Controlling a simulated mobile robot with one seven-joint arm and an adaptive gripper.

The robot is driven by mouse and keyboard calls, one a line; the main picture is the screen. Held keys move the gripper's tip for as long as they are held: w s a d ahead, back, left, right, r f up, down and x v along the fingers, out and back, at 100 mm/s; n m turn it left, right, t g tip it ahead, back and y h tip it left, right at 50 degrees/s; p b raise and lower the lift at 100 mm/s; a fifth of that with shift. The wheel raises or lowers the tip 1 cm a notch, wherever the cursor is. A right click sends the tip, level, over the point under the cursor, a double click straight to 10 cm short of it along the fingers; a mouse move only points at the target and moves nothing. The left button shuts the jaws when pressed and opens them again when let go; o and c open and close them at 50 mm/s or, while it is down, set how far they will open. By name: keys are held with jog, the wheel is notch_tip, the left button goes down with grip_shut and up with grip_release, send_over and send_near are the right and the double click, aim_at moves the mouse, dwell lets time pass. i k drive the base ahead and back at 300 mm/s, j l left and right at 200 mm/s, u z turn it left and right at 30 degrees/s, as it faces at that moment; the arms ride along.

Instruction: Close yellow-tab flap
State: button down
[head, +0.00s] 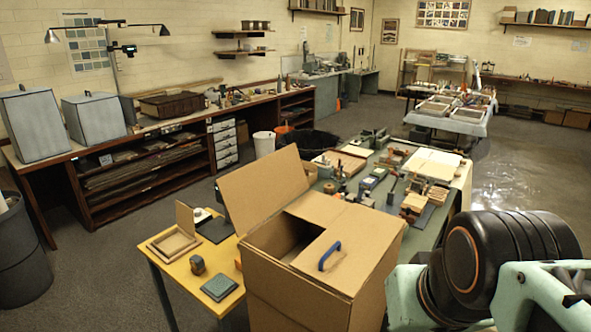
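A large cardboard box (283,292) stands in front of me at the lower middle of the head view. One broad flap (264,187) stands up and leans back at its left side. The box is partly open, with a dark opening (284,238) beside that flap. Another flap (362,234) lies flat over the right part of the top and carries a blue handle (329,256). I see no yellow tab on any flap from here. My gripper is not in view; only mint and black parts of my arm show at the lower right.
A yellow table (165,275) with a wooden frame (174,245) and small blocks is left of the box. A cluttered green worktable (455,190) stands behind it. A long bench (195,122) runs along the left wall. Open floor (110,265) lies at left.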

aim_at(252, 193)
jog(key=i+j+z, duration=0.1)
jog(key=z, duration=0.25)
jog(key=j+z, duration=0.5)
jog(key=j, duration=0.2)
jog(key=i+j+z, duration=0.15)
jog(key=j, duration=0.25)
jog(key=j+z, duration=0.15)
jog(key=j, duration=2)
